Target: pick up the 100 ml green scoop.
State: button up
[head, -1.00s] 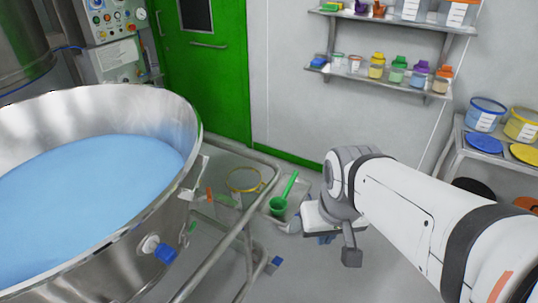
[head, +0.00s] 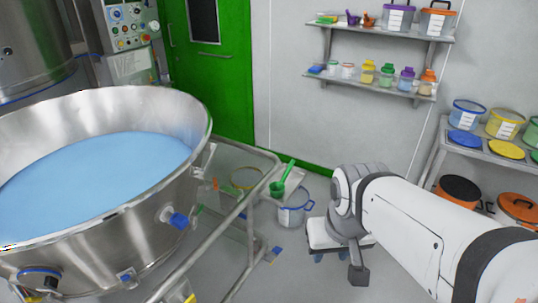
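The green scoop (head: 278,188) is right of the steel bowl, near the corner of a metal frame, with its handle pointing up and to the right. I cannot tell exactly what supports it. My gripper (head: 331,257) points down, to the right of the scoop and lower in the picture, apart from it. Its fingers are small and partly hidden by my wrist, so I cannot tell whether they are open. No object shows in it.
A large steel bowl (head: 175,195) of blue material stands on the left, with a tubular frame (head: 236,243) beside it. A clear blue-rimmed bucket (head: 293,216) sits below the scoop. Wall shelves (head: 385,87) hold small containers. A side rack (head: 470,150) holds tubs and lids.

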aim_at(277, 188)
jog(key=z, duration=0.15)
jog(key=i, duration=1.05)
jog(key=u, duration=0.2)
